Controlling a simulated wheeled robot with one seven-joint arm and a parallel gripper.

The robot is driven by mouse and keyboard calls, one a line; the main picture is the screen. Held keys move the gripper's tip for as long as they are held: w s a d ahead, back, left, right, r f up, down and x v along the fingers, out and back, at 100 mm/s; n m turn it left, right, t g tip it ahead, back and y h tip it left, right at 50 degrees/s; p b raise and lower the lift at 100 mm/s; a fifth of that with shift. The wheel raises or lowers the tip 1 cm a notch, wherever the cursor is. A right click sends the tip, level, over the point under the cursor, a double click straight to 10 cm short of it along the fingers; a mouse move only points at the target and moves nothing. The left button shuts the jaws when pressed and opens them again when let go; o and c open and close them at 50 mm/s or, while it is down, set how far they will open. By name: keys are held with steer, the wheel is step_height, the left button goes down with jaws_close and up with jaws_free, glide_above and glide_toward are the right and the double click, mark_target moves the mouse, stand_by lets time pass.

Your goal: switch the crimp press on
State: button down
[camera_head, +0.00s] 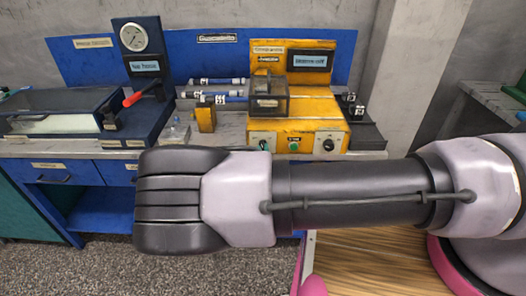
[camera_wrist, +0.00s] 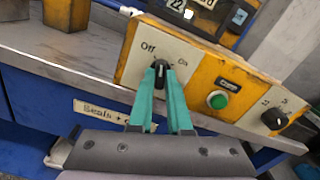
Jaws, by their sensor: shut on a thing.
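The yellow crimp press (camera_head: 310,108) stands on the bench in the head view. Its front panel carries a black rotary knob (camera_wrist: 161,70) between the labels Off and On; the knob also shows in the head view (camera_head: 263,144). My gripper (camera_wrist: 159,88), with teal fingers, is shut on this knob in the wrist view, one finger on each side. The knob's ridge points roughly up in the wrist view; I cannot tell its exact setting.
A green button (camera_wrist: 217,100) and a second black knob (camera_wrist: 274,118) sit to the right on the same panel. Left of the press are a gauge stand (camera_head: 140,62) with a red-handled lever (camera_head: 133,99) and a clear-lidded box (camera_head: 50,112). The bench edge runs below the panel.

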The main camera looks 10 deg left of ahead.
steer(key=m, duration=1.2)
steer(key=shift+m, duration=0.3)
stand_by(0.4)
steer(key=c, duration=0.9)
jaws_free()
steer(key=shift+o, duration=0.2)
steer(key=v, duration=1.1)
